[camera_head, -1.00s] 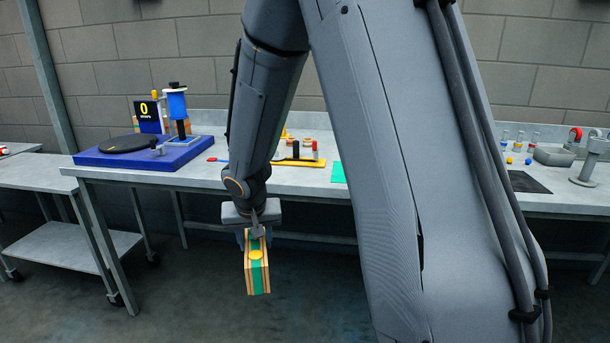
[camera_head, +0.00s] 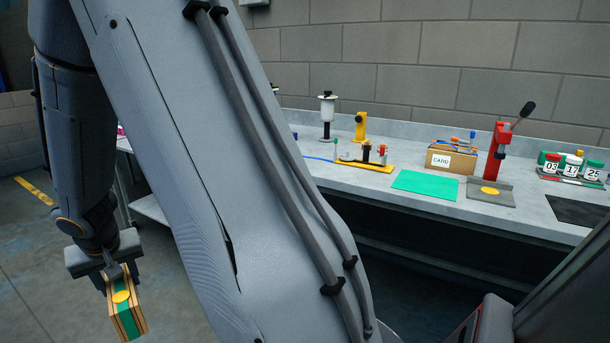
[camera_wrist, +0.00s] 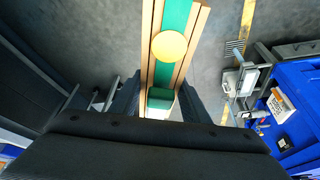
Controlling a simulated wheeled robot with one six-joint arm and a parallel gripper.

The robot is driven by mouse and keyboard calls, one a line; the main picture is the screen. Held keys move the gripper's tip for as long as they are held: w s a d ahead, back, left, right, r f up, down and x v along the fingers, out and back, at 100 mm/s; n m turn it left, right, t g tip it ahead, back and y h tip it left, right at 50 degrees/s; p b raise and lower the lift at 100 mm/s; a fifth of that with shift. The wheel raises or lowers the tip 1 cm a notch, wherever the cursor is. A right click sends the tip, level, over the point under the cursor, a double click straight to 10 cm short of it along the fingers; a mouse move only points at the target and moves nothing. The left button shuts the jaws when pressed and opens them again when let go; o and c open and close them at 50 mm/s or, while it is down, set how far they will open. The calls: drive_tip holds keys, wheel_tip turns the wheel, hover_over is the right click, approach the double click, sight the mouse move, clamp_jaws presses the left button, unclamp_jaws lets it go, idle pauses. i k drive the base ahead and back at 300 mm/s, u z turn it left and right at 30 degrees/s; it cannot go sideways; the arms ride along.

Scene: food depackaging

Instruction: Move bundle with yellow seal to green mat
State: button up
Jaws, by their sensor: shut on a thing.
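The bundle (camera_head: 127,310) is a tan block with a green band and a round yellow seal. It hangs in my gripper (camera_head: 112,272) at the lower left of the head view, in the air over the floor. The wrist view also shows the bundle (camera_wrist: 170,75), with its seal facing the camera and my gripper's fingers (camera_wrist: 160,98) on both sides of it. The green mat (camera_head: 426,185) lies flat on the workbench, right of the middle of the head view, apart from the bundle. Nothing lies on the mat.
Right of the mat are a grey plate with a yellow disc (camera_head: 490,192) and a red lever press (camera_head: 497,150). A cardboard box (camera_head: 452,160) stands behind. A yellow rack (camera_head: 365,165) is to the left. Blue bins (camera_wrist: 295,115) show in the wrist view.

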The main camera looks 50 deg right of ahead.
sight(427, 183)
drive_tip(key=u, duration=0.45)
drive_tip(key=k, duration=1.85)
drive_tip(key=z, duration=1.5)
drive_tip(key=i, duration=0.3)
drive_tip(key=z, duration=0.1)
